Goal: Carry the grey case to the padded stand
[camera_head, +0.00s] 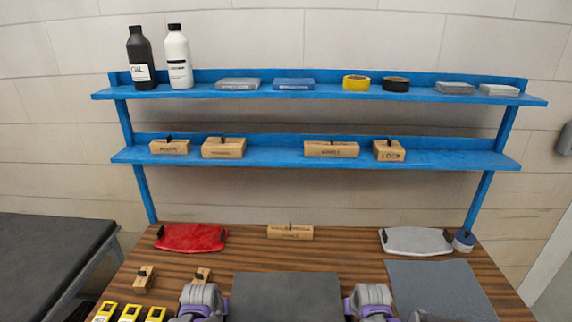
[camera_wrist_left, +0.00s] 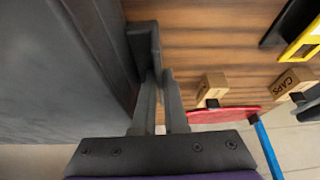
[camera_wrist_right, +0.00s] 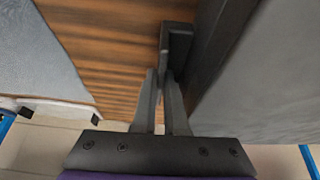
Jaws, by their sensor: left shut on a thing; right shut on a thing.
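The grey case (camera_head: 285,297) is a dark, flat-topped box at the front middle of the wooden bench, between my two grippers. My left gripper (camera_wrist_left: 161,95) is shut on the black handle at the case's left side. The case also fills the left of the left wrist view (camera_wrist_left: 65,75). My right gripper (camera_wrist_right: 163,92) is shut on the handle at its right side, and the case shows at the right there (camera_wrist_right: 262,75). Its underside is hidden, so I cannot tell whether it touches the bench. The padded stand (camera_head: 50,255), dark-topped, is left of the bench.
On the wooden bench (camera_head: 340,252) are a red panel (camera_head: 190,238), a pale grey panel (camera_head: 416,240), a grey mat (camera_head: 440,285), wooden blocks (camera_head: 290,232) and yellow items (camera_head: 129,312). A blue two-tier shelf (camera_head: 320,155) stands behind. A gap separates bench and stand.

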